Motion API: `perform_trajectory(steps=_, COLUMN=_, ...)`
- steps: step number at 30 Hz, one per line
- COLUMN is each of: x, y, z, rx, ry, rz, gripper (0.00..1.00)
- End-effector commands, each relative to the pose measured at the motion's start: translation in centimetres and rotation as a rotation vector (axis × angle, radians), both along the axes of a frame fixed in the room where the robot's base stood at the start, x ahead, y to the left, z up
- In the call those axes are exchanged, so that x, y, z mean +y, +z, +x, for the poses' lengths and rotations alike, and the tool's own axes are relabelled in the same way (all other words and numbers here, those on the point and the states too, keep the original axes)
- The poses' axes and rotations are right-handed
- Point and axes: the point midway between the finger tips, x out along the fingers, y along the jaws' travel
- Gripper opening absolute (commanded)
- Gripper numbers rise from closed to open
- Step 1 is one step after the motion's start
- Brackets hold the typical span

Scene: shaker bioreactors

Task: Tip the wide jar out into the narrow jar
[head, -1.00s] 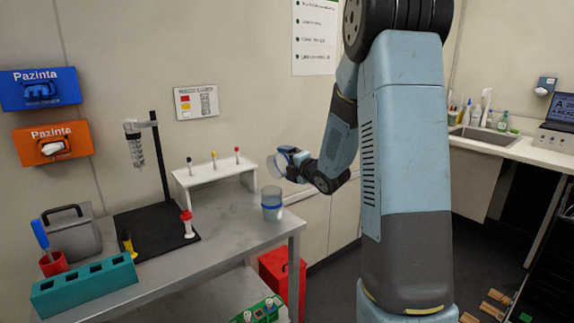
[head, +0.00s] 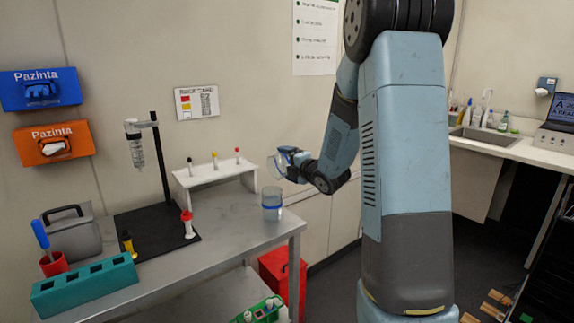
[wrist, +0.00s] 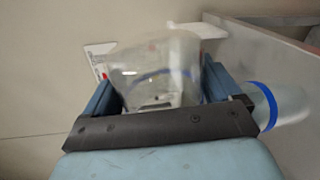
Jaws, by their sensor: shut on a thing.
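The wide jar (head: 274,166) is clear glass. My gripper (head: 288,160) is shut on it and holds it tilted on its side, mouth toward the left, above the bench's right end. In the wrist view the wide jar (wrist: 158,62) sits between the fingers and looks see-through; I cannot tell whether anything is left in it. The narrow jar (head: 271,206) stands upright on the bench, below the wide jar and apart from it. It has a blue band and pale bluish contents. In the wrist view the narrow jar (wrist: 283,104) shows at the right, partly hidden by my gripper.
A white rack (head: 215,178) with several coloured-top pieces stands behind the narrow jar. A black stand (head: 160,165) holds a clear vessel further left. A teal block (head: 85,287) lies at the bench's front left. The bench (head: 235,228) is bare around the narrow jar.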

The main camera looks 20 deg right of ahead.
Motion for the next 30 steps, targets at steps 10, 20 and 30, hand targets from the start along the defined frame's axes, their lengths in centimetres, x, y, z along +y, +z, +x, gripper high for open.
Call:
perform_trajectory(steps=10, x=0.0, y=0.0, z=0.0, rx=-0.001, ry=0.0, rz=0.0, gripper=0.47)
perform_trajectory(steps=20, x=-0.5, y=0.8, z=0.1, rx=0.025, ry=-0.001, rz=0.082, gripper=0.47)
perform_trajectory(steps=30, x=-1.0, y=1.1, z=0.3, rx=0.067, ry=-0.001, rz=0.204, gripper=0.47)
